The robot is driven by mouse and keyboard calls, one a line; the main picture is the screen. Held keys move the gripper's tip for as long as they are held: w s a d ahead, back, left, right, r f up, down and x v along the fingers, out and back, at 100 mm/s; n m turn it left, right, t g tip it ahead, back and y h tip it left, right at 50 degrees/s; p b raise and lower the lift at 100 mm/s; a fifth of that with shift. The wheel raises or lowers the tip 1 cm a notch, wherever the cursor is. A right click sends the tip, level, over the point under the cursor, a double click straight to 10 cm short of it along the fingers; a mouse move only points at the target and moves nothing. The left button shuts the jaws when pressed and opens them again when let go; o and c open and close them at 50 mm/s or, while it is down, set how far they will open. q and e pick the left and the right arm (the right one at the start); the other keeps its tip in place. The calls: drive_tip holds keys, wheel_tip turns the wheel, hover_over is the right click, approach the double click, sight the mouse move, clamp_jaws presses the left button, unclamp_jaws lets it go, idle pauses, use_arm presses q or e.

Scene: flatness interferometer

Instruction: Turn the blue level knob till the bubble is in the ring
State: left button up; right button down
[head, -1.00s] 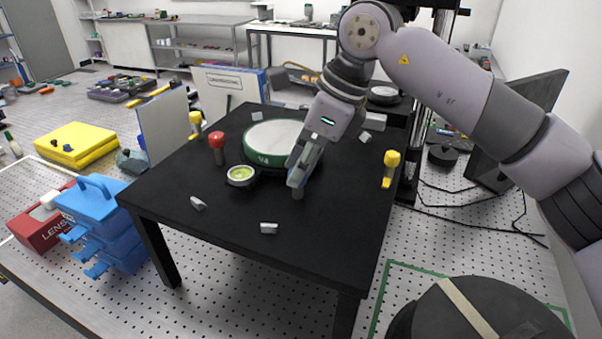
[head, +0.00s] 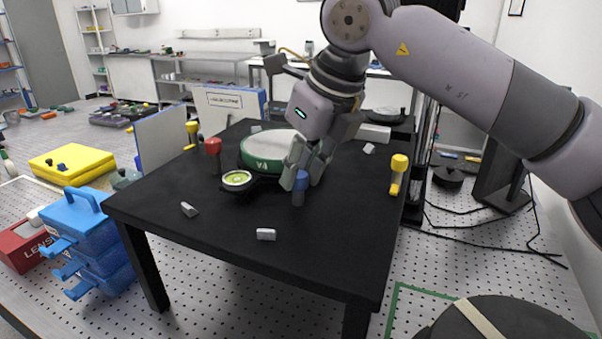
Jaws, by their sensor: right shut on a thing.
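The blue level knob (head: 300,186) stands upright at the near right of the round green-rimmed plate (head: 263,164) on the black table. My right gripper (head: 304,177) reaches down from above and is shut on the knob; its fingers hide part of it. The round bubble level (head: 237,180) with a yellow-green vial sits at the plate's near left. Its bubble is too small to place against the ring. My left gripper is not in view.
A red knob (head: 212,147) stands behind the level and a yellow knob (head: 398,170) at the table's right edge. Small grey blocks, such as one at the front (head: 266,234), lie on the black table (head: 222,228). The table's front is otherwise clear.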

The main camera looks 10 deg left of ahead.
idle(0.4)
drive_tip(key=c, duration=1.3)
unclamp_jaws()
drive_tip(key=shift+c, duration=0.2)
drive_tip(key=v, duration=1.2)
drive_tip(key=shift+w, duration=0.1)
